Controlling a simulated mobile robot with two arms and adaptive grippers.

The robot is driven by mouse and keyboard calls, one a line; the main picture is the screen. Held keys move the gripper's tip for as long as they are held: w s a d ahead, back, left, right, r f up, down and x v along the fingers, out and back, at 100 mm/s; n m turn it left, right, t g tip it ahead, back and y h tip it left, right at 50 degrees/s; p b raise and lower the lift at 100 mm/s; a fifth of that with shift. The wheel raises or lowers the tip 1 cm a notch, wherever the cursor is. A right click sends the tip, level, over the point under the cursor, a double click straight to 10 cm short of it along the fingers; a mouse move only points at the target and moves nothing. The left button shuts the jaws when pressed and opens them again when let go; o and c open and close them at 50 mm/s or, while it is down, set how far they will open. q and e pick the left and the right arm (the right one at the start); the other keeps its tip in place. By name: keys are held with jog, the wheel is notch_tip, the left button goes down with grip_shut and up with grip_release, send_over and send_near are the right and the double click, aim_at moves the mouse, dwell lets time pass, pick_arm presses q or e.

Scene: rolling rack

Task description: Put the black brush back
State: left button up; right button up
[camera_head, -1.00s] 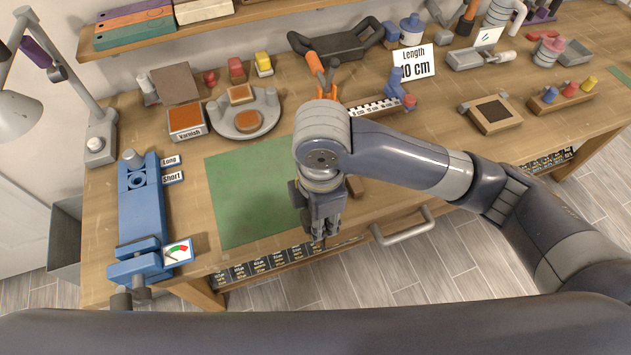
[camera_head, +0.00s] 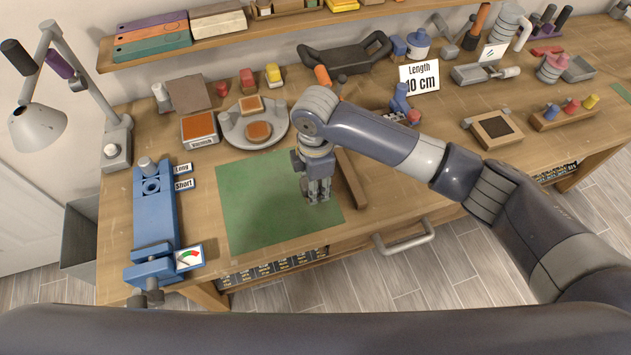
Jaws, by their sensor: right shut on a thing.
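My right gripper (camera_head: 318,196) points down over the right part of the green mat (camera_head: 258,225). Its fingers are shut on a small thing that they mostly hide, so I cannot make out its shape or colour. I cannot pick out the black brush with certainty. Several dark upright handles (camera_head: 563,18) stand on a low base at the far right back. My left gripper is not in view.
A brown wooden bar (camera_head: 351,180) lies just right of the gripper. The blue fixture (camera_head: 155,210) stands at the left, and a round grey plate (camera_head: 278,138) behind the mat. The drawer handle (camera_head: 405,240) juts out in front. The mat's left part is clear.

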jog(key=shift+f, duration=0.15)
jog(key=o, duration=0.9)
jog(key=shift+f, duration=0.15)
jog(key=shift+o, duration=0.2)
notch_tip(320, 180, up, 11)
jog(key=b, duration=0.3)
jog(key=shift+r, duration=0.7)
